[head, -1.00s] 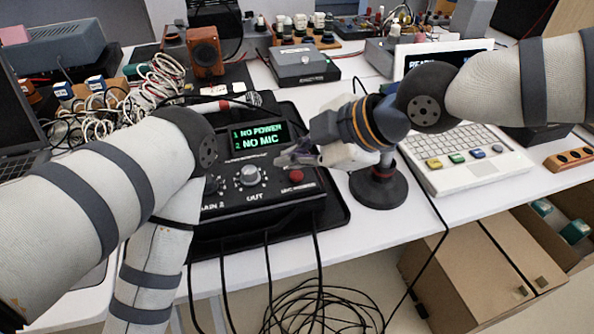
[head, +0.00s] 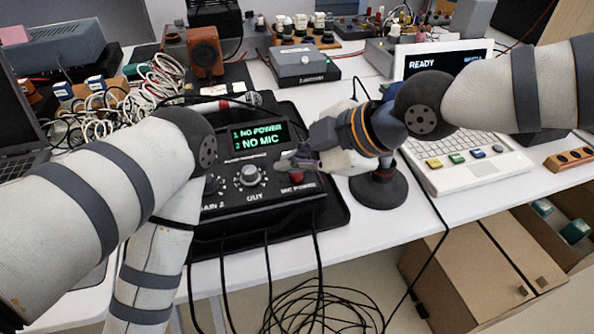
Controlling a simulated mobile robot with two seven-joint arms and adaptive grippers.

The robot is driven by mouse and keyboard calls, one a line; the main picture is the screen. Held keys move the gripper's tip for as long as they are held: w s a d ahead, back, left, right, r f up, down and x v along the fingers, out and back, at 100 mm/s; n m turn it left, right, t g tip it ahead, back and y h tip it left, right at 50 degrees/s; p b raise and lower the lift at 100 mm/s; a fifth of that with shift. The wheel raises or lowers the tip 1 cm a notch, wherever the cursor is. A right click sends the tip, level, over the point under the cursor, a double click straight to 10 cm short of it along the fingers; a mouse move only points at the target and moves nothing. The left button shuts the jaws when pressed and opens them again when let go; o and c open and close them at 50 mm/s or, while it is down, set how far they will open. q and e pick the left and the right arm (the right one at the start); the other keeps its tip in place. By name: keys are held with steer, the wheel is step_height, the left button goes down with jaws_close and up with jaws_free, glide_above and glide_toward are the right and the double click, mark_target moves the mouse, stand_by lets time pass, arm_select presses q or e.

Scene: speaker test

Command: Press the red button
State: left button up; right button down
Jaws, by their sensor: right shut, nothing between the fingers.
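The red button (head: 296,177) sits at the right of the black control box (head: 263,203), above a label that reads "MIC POWER". My right gripper (head: 284,161) is shut and empty, with its fingertips over the far side of the button. The fingers partly cover the button, and I cannot tell whether they touch it. The box's green screen (head: 260,136) reads "1 NO POWER" and "2 NO MIC". My left arm comes in from the left and bends down; its gripper is not visible.
A silver knob (head: 251,175) stands left of the button. A microphone (head: 250,98) lies behind the box. A round black stand base (head: 379,188) and a white keyboard unit (head: 465,160) are to the right. Black cables (head: 320,305) hang in front of the table.

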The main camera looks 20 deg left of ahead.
mark_target(295, 178)
steer(key=shift+f, duration=0.45)
stand_by(0.6)
arm_select(q)
steer(key=shift+w+r, duration=0.2)
arm_select(e)
steer(key=shift+r, duration=0.95)
steer(key=shift+r, duration=0.1)
arm_select(q)
steer(key=shift+w+r+t+p, duration=0.4)
steer(key=shift+w+r+p, duration=0.35)
steer(key=shift+r+p, duration=0.1)
arm_select(e)
step_height(295, 178, up, 6)
steer(key=shift+f, duration=0.1)
